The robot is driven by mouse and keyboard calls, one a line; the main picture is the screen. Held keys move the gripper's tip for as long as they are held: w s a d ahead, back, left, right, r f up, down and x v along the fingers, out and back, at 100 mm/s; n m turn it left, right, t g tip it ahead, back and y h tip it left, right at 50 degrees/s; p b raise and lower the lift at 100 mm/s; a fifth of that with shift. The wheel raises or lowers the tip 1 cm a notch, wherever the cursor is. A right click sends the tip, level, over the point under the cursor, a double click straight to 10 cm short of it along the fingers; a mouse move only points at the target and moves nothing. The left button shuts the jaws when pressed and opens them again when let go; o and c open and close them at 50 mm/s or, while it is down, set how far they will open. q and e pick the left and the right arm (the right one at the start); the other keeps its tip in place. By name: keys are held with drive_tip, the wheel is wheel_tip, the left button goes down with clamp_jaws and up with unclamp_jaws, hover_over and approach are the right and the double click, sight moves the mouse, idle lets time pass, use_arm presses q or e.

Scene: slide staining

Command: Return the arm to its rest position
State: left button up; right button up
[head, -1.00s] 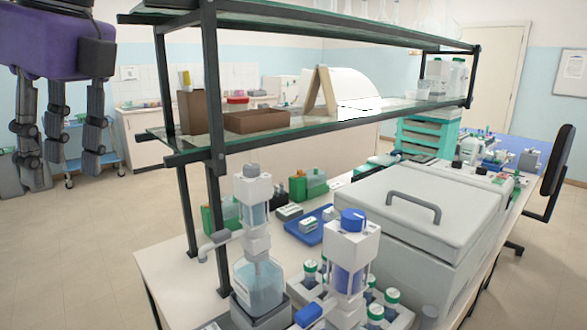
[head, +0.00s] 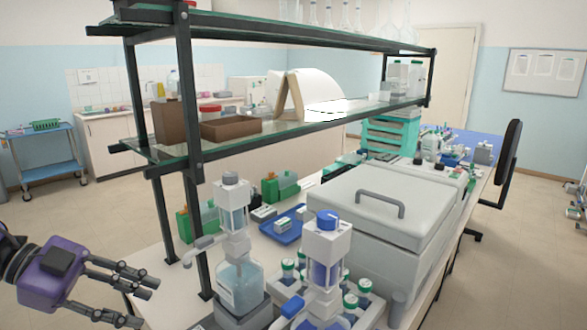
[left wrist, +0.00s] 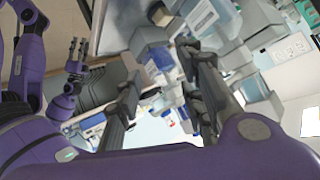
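My left gripper (head: 146,304) is at the lower left of the head view, low beside the bench's left end, with its purple wrist at the picture edge. Its grey fingers are spread, with nothing between them. The left wrist view also shows this gripper (left wrist: 160,75) with a clear gap between its fingers. My right gripper (left wrist: 77,48) appears small at the upper left of the left wrist view, its fingers apart and empty. It does not show in the head view.
The bench (head: 142,264) carries bottle-top dispensers (head: 234,230), a blue tray (head: 276,236) and a large grey lidded box (head: 370,210). A glass shelf rack (head: 190,100) rises over it. Open floor (head: 60,230) lies left of the bench; a blue cart (head: 45,165) stands farther back.

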use_arm(q)
drive_tip(key=s+a+f+n+t+y+p, duration=0.1)
drive_tip(key=s+f+n+t+y, duration=0.2)
drive_tip(key=f, duration=0.5)
drive_tip(key=s+a+f+n+t+y+p, duration=0.1)
drive_tip(key=s+f+n+t, duration=0.1)
drive_tip(key=f+n+t, duration=0.35)
drive_tip(key=s+f+n+t+y, duration=0.25)
drive_tip(key=f+n, duration=0.25)
drive_tip(key=f, duration=0.6)
drive_tip(key=s+d+f+n+g+y, duration=0.2)
drive_tip(key=s+d+f, duration=0.4)
drive_tip(key=s+f, duration=0.1)
drive_tip(key=s+d+f+n+g+y+p, duration=0.1)
drive_tip(key=s+d+f+n+g+y, duration=0.1)
drive_tip(key=s+d+f, duration=0.3)
drive_tip(key=s+f+n+g, duration=0.1)
drive_tip(key=s+f, duration=0.2)
drive_tip(key=s, duration=0.2)
drive_tip(key=shift+s+d+f+p, duration=0.25)
drive_tip(key=shift+d+p, duration=0.05)
drive_tip(key=shift+d, duration=0.1)
use_arm(e)
drive_tip(key=shift+t, duration=0.3)
drive_tip(key=r, duration=0.1)
drive_tip(key=w+r, duration=0.1)
drive_tip(key=r, duration=0.1)
drive_tip(key=w+r, duration=0.1)
drive_tip(key=shift+a+r, duration=0.15)
drive_tip(key=shift+a, duration=0.25)
